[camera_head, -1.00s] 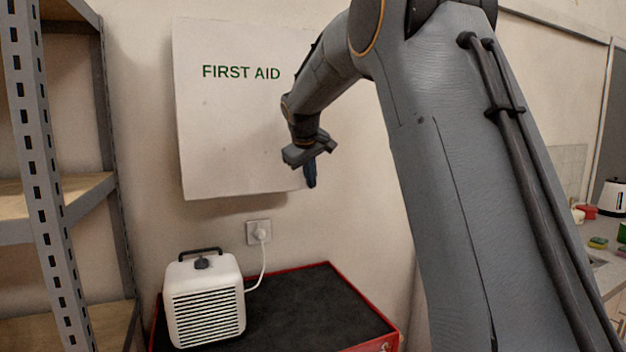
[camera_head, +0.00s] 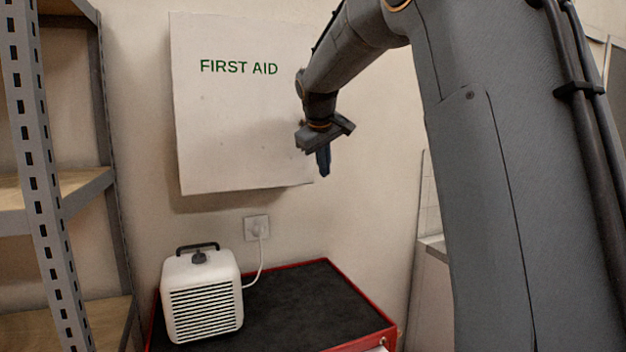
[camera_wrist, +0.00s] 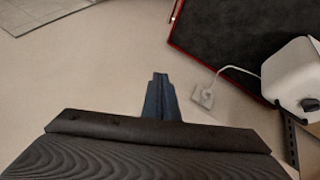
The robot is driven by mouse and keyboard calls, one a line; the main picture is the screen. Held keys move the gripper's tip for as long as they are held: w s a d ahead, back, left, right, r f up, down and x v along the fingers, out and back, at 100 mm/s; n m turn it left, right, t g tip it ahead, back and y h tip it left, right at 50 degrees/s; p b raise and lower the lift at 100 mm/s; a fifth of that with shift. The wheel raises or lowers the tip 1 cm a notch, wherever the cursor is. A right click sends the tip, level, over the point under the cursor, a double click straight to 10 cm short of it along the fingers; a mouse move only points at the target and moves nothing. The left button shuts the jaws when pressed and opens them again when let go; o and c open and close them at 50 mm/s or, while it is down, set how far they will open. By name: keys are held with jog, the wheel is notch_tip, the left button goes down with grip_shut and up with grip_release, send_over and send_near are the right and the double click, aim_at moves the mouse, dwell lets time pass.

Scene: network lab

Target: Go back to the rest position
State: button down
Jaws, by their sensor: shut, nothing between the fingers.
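My gripper (camera_head: 324,172) hangs from my raised arm in front of the right part of the white FIRST AID cabinet (camera_head: 240,130), near its lower right corner. Its fingers point down and are shut with nothing between them. The shut fingers also show in the wrist view (camera_wrist: 160,92), over the bare wall. The cabinet's door looks closed. Part of its right side is hidden behind my arm.
A white heater (camera_head: 203,295) stands on the red-edged cart with a black top (camera_head: 300,300). Its cord runs to a wall socket (camera_head: 257,228). A metal shelf rack (camera_head: 30,150) stands at the left. The cart's right part is clear.

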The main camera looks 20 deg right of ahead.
jog(key=shift+s+d+r+b, duration=0.8)
jog(key=shift+s+r, duration=0.65)
jog(key=shift+r, duration=1.1)
jog(key=s+a+f+g+y, duration=0.1)
jog(key=s+a+f, duration=0.25)
jog(key=f, duration=0.35)
jog(key=s+a+f+m+g, duration=0.15)
jog(key=s+f, duration=0.25)
jog(key=f, duration=0.4)
jog(key=s+a+f+y, duration=0.1)
jog(key=s+a+f, duration=0.2)
jog(key=f, duration=0.4)
jog(key=s+a+f+m+g, duration=0.1)
jog(key=s+a+f, duration=0.1)
jog(key=s+f, duration=0.6)
jog(key=s+a+f+m+g+y, duration=0.1)
jog(key=s+a+f, duration=0.2)
jog(key=s+f, duration=0.6)
jog(key=s, duration=0.5)
jog(key=shift+a+f, duration=0.2)
jog(key=shift+a, duration=0.15)
jog(key=c, duration=2.5)
grip_release()
jog(key=shift+g, duration=0.25)
